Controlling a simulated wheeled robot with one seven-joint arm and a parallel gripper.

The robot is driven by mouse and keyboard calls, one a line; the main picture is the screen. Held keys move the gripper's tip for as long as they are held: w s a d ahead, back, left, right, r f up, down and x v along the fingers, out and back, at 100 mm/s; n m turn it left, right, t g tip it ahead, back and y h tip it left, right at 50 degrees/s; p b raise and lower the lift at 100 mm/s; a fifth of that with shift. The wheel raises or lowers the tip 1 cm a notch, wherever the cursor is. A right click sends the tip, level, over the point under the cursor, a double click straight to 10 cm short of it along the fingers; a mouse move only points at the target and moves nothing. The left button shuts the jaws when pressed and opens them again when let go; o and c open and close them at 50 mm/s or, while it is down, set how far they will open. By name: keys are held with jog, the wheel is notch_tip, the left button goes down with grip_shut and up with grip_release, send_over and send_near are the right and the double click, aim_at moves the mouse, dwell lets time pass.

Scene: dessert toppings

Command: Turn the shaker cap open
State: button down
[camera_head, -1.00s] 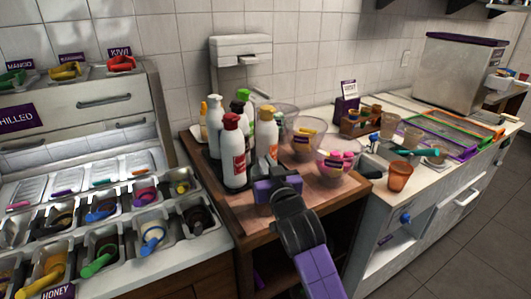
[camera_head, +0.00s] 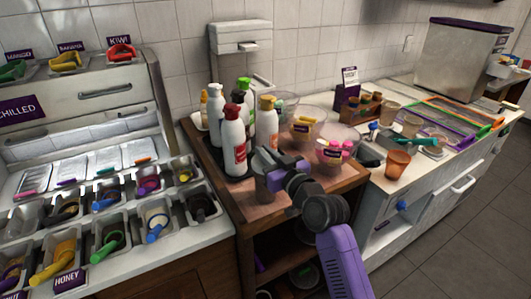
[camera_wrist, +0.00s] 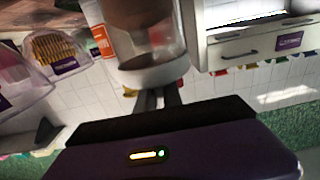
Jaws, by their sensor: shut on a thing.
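The shaker (camera_wrist: 150,35) is a clear cylinder with brown contents and a pale band, apparently its cap (camera_wrist: 152,75), at the end facing my gripper. In the wrist view, my gripper (camera_wrist: 158,92) is shut on this pale end, its dark fingers close together. The wrist picture looks roughly upside down. In the head view, the shaker (camera_head: 264,190) is a small greyish shape over the brown cart top, beside my gripper (camera_head: 272,166), which partly covers it. I cannot tell whether the cap is turned open or whether the shaker touches the cart.
White bottles (camera_head: 233,143) with coloured caps stand close behind and left of my gripper. Clear bowls (camera_head: 336,150) are to the right. An orange cup (camera_head: 397,163) stands on the right counter. Topping bins (camera_head: 157,219) fill the left counter. The cart's front corner is clear.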

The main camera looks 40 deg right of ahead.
jog(key=shift+f, duration=0.1)
jog(key=c, duration=1.5)
grip_release()
jog(key=b+v, duration=0.1)
jog(key=v, duration=0.7)
